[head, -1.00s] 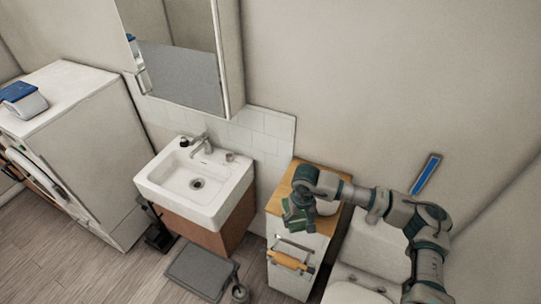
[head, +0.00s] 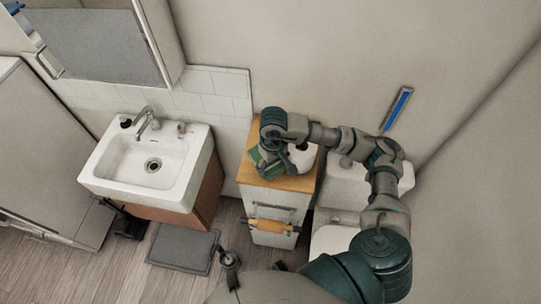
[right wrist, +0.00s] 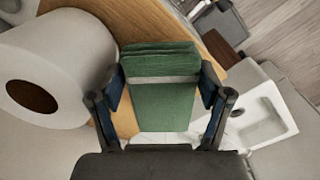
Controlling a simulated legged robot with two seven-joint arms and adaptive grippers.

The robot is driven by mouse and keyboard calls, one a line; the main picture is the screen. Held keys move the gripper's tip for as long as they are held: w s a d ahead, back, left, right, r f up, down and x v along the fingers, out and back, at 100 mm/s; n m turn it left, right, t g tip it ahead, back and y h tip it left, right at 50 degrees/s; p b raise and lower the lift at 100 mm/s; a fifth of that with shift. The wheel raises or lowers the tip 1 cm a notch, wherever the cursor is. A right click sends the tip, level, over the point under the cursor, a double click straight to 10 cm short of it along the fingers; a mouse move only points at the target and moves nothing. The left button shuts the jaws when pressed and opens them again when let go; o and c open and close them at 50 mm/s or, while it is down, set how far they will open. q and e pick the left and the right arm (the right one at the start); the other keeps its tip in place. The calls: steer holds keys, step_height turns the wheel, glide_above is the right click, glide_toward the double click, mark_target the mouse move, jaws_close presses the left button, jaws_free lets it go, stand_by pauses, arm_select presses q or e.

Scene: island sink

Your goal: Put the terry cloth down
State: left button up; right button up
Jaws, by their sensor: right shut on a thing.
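The terry cloth is green and folded, with a pale band; it shows in the right wrist view (right wrist: 163,105) and partly in the head view (head: 268,171). My right gripper (right wrist: 162,88) is shut on it, one finger at each side. In the head view my right gripper (head: 264,158) is over the wooden top (head: 290,184) of a narrow white cabinet. The cloth is at or just above this top; I cannot tell whether it touches. My left gripper is not in view.
A white paper roll (right wrist: 62,68) stands on the cabinet top close beside the cloth. A white sink (head: 150,160) is to the left, a toilet (head: 335,240) to the right. An orange-yellow roll (head: 270,226) hangs on the cabinet front. A grey mat (head: 182,248) lies on the floor.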

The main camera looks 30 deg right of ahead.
steer(key=w, duration=0.2)
steer(key=w+d, duration=0.1)
steer(key=w, duration=0.1)
steer(key=shift+f, duration=0.2)
steer(key=shift+w+d+f+p, duration=0.15)
steer(key=shift+w+p, duration=0.2)
steer(key=shift+f, duration=0.35)
step_height(320, 180, down, 2)
steer(key=shift+s+f+p, duration=0.1)
steer(key=shift+f+p, duration=0.05)
steer(key=shift+p, duration=0.3)
steer(key=shift+d+f, duration=0.1)
steer(key=shift+f, duration=0.1)
steer(key=o, duration=0.6)
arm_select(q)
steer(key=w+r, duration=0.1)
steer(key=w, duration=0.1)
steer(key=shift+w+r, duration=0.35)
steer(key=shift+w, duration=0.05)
arm_select(e)
steer(key=shift+o, duration=0.7)
